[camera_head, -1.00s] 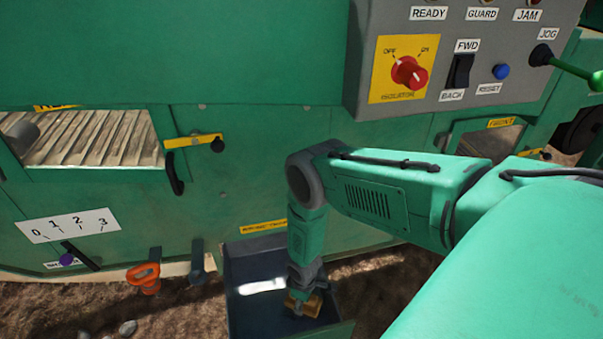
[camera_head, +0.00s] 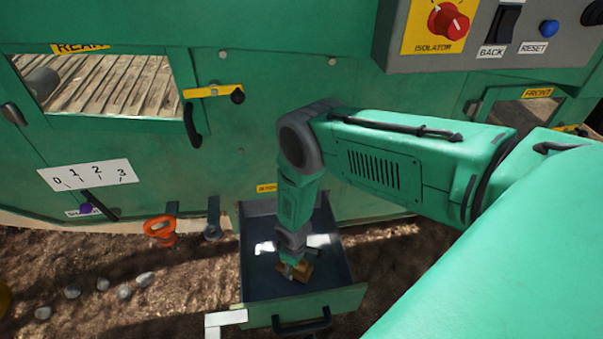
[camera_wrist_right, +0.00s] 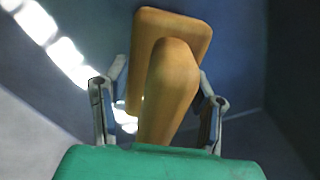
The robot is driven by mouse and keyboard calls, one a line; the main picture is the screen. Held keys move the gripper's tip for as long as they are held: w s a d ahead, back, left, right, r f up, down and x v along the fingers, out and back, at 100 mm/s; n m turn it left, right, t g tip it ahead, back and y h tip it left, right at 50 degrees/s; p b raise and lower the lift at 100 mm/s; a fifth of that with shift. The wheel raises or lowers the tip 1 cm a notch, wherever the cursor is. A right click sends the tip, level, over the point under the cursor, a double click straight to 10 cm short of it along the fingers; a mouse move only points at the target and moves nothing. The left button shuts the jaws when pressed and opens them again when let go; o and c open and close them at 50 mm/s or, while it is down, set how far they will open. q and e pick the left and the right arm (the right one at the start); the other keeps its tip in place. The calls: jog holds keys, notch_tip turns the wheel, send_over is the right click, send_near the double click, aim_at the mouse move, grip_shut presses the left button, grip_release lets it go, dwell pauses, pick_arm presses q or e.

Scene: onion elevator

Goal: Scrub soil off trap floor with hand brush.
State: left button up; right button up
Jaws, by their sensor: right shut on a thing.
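The trap (camera_head: 318,285) is an open, drawer-like tray with dark blue-grey inner walls and a green front with a black handle. Its floor shows bright light patches, and I cannot make out soil on it. My right gripper (camera_head: 290,266) reaches down inside the tray. It is shut on the wooden hand brush (camera_head: 302,271), near the tray's middle. In the right wrist view the brush (camera_wrist_right: 172,62) shows its tan handle between the two fingers (camera_wrist_right: 158,112) and its block beyond. The bristles are hidden under the block. My left gripper is not in view.
The green machine wall (camera_head: 245,150) stands behind the tray, with a grey control panel (camera_head: 480,40) at the upper right. An orange handle (camera_head: 160,230) and a grey one (camera_head: 213,220) hang left of the tray. Several stones (camera_head: 124,292) lie on the soil.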

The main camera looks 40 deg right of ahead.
aim_at(280, 268)
jog(key=shift+w+a+r, duration=0.1)
jog(key=shift+w+a, duration=0.25)
jog(key=shift+a, duration=0.3)
jog(key=shift+w+a+f, duration=0.1)
jog(key=shift+w+a, duration=0.25)
jog(key=shift+a, duration=0.3)
jog(key=shift+w+a+r, duration=0.1)
jog(key=shift+w+a, duration=0.25)
jog(key=shift+a, duration=0.3)
jog(key=shift+w+a, duration=0.4)
jog(key=shift+a, duration=0.4)
jog(key=shift+w+a, duration=0.4)
jog(key=shift+a, duration=0.35)
jog(key=shift+r+p, duration=2.25)
jog(key=shift+r, duration=0.6)
notch_tip(280, 268, up, 3)
jog(key=shift+p, duration=1.1)
